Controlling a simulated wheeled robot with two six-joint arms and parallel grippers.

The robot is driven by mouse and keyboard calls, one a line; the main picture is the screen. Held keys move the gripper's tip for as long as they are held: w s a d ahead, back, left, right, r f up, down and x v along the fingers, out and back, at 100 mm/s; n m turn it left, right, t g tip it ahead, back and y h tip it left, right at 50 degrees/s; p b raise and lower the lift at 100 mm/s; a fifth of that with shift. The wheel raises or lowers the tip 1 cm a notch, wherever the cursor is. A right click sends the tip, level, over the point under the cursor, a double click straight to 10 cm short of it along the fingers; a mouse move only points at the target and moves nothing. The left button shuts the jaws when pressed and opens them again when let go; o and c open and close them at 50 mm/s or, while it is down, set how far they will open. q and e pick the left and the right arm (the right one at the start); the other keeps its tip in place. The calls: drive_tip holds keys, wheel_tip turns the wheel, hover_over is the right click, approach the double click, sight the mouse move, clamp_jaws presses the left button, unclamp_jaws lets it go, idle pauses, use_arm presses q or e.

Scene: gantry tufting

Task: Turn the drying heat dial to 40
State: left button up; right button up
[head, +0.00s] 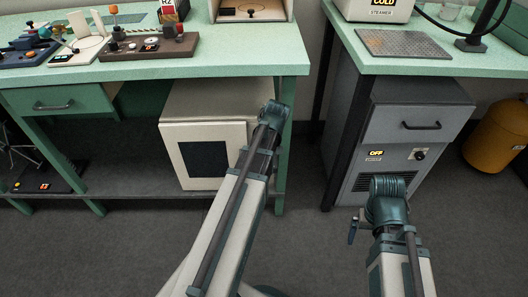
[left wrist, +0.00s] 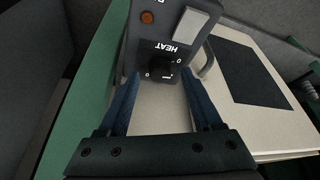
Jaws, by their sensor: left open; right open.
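In the left wrist view a dark control box carries a black round heat dial (left wrist: 158,71) under the upside-down word HEAT. Few scale marks show and I cannot read the setting. My left gripper (left wrist: 160,80) is open, its blue fingers spread to either side of the dial; I cannot tell whether they touch it. In the head view the left arm reaches the right side of a white cabinet with a dark window (head: 178,135); the left fingers and dial are hidden there. My right gripper (head: 354,230) is low at right, partly hidden by its wrist, away from the dial.
A green bench (head: 250,65) stands over the cabinet. A grey drawer unit (head: 395,150) with an OFF display is at right, near a yellow cylinder (head: 495,135). Open floor lies in front.

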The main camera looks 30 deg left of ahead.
use_arm(q)
drive_tip(key=shift+w+a+f, duration=0.1)
drive_tip(key=shift+a+f, duration=0.05)
drive_tip(key=shift+f, duration=0.3)
use_arm(e)
drive_tip(key=shift+f, duration=0.4)
use_arm(q)
clamp_jaws()
drive_tip(key=shift+m, duration=0.3)
drive_tip(key=m+t+h, duration=0.1)
drive_tip(key=m, duration=0.2)
drive_tip(key=shift+a+m, duration=0.1)
drive_tip(key=shift+m, duration=0.3)
drive_tip(key=shift+a+m+t+h, duration=0.15)
drive_tip(key=shift+m+h, duration=0.35)
drive_tip(key=shift+m, duration=0.6)
drive_tip(key=shift+d+m+t+h, duration=0.1)
drive_tip(key=shift+m+t+h, duration=0.3)
drive_tip(key=shift+m, duration=1)
